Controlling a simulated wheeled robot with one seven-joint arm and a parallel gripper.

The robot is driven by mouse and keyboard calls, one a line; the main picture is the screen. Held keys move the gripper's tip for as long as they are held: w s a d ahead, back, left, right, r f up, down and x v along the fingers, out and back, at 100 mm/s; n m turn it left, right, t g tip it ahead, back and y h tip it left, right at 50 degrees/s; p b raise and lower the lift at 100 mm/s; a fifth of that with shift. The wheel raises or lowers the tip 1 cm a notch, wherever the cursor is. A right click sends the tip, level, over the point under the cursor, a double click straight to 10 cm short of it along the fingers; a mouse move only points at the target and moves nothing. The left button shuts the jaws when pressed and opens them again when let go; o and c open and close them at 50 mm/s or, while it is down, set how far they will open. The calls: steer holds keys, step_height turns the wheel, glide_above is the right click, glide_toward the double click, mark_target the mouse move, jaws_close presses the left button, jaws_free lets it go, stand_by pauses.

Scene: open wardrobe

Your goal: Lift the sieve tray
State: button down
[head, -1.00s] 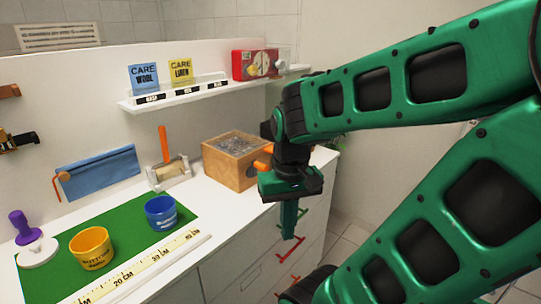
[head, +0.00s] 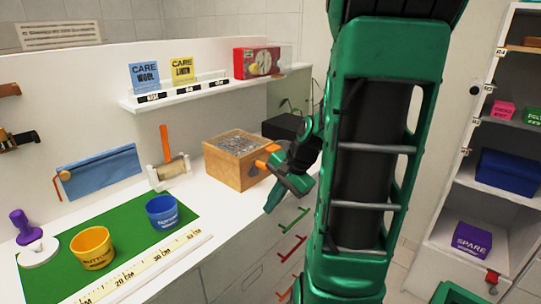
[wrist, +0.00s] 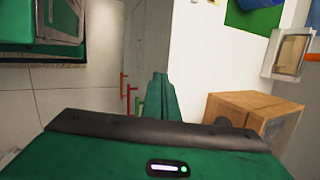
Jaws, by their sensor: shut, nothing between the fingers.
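The sieve tray appears to be the grey, speckled inset in the top of a light wooden box (head: 236,147), standing near the counter's right end; I cannot tell tray and contents apart. An orange handle (head: 267,155) sticks out at the box's right side. My green gripper (head: 272,207) is just right of the box and in front of it, beyond the counter's front edge, tilted with its fingertips down and left. Its fingers are together and empty. In the wrist view my gripper (wrist: 160,90) is left of the wooden box (wrist: 235,120), apart from it.
A green mat (head: 120,228) holds a yellow cup (head: 92,248) and a blue cup (head: 162,211). A roller with an orange upright (head: 165,145) stands left of the box. A dark box (head: 284,127) is behind it. Drawers with coloured handles (head: 292,248) lie below. Shelves (head: 490,190) stand right.

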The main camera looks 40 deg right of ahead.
steer(key=w+d+r+m+t+h, duration=0.1)
steer(key=w+d+r+m+t, duration=0.1)
steer(key=d+m+t, duration=0.55)
steer(key=w+d+r+m+t, duration=0.1)
steer(key=w+d+m+t, duration=0.15)
steer(key=d+m, duration=0.85)
steer(key=shift+n, duration=0.45)
steer(key=x, duration=0.8)
steer(key=shift+d, duration=0.35)
steer(key=shift+w+r, duration=0.2)
steer(key=shift+r, duration=0.75)
steer(key=shift+w+r, duration=0.2)
steer(key=shift+r, duration=0.75)
